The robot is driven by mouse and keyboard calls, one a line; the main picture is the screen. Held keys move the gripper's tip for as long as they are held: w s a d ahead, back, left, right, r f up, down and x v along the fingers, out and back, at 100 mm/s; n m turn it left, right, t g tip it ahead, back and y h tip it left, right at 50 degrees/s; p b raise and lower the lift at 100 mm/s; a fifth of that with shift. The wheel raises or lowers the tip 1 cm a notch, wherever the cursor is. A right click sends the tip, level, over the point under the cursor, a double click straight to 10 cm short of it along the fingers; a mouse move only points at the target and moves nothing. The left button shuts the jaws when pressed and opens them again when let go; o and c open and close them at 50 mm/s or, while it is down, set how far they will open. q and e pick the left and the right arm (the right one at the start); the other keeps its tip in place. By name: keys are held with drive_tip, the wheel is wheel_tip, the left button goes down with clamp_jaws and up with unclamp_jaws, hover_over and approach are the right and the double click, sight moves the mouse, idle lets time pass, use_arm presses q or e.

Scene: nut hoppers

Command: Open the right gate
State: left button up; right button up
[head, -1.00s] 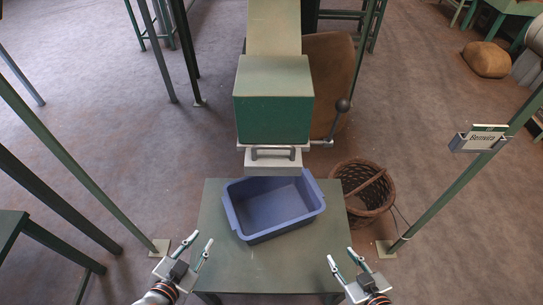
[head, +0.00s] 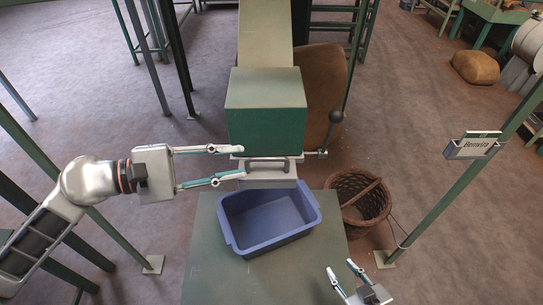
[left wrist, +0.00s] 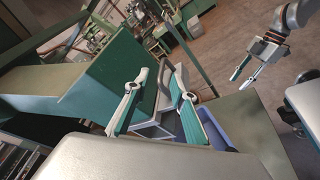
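One gate shows in the head view, a pale drawer-like plate with a grey bar handle (head: 268,163) at the front foot of a green hopper (head: 266,127). In the left wrist view the gate lies beyond the open fingers (left wrist: 158,73), partly hidden. My right gripper (head: 340,267) is open and empty over the table's front right.
A blue bin (head: 233,232), empty, sits on the green table (head: 213,272) below the gate. A wicker basket (head: 346,184) stands on the floor to the right. Dark posts stand at left.

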sight(258, 159)
use_arm(q)
drive_tip(key=shift+w+f+m+y, duration=0.2)
drive_tip(key=shift+m+y, duration=0.1)
drive_tip(key=shift+m, duration=0.4)
drive_tip(key=p+x, duration=0.1)
drive_tip(key=x, duration=0.5)
drive_tip(key=shift+d, duration=0.15)
drive_tip(key=shift+w+d+f+p, duration=0.15)
drive_tip(key=shift+d+p, duration=0.2)
drive_tip(key=shift+d, duration=0.15)
clamp_jaws()
